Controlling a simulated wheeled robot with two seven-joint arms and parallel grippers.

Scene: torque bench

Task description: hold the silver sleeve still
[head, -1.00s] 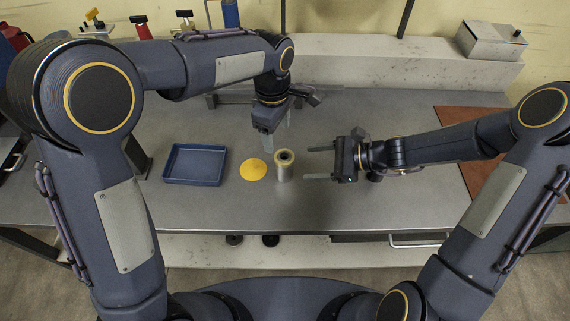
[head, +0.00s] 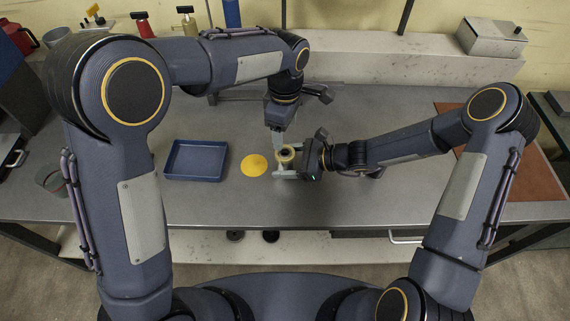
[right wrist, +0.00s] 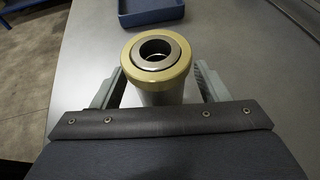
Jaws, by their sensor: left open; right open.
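The silver sleeve (right wrist: 157,97) stands upright on the bench, with a brass-coloured ring (right wrist: 131,63) around its top and a dark hole in the middle. In the head view the sleeve (head: 285,165) is partly hidden by my grippers. My right gripper (head: 282,162) is open, its fingers reaching in from the right on either side of the sleeve. In the right wrist view my right gripper's fingers (right wrist: 160,85) flank the sleeve with a visible gap on the right. My left gripper (head: 279,140) is open, pointing down just above and behind the sleeve.
A yellow disc (head: 254,165) lies left of the sleeve on the grey bench (head: 380,210). A blue tray (head: 195,161) sits further left and looks empty. A brown mat (head: 500,170) is at the right. A grey box (head: 491,38) stands on the back ledge.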

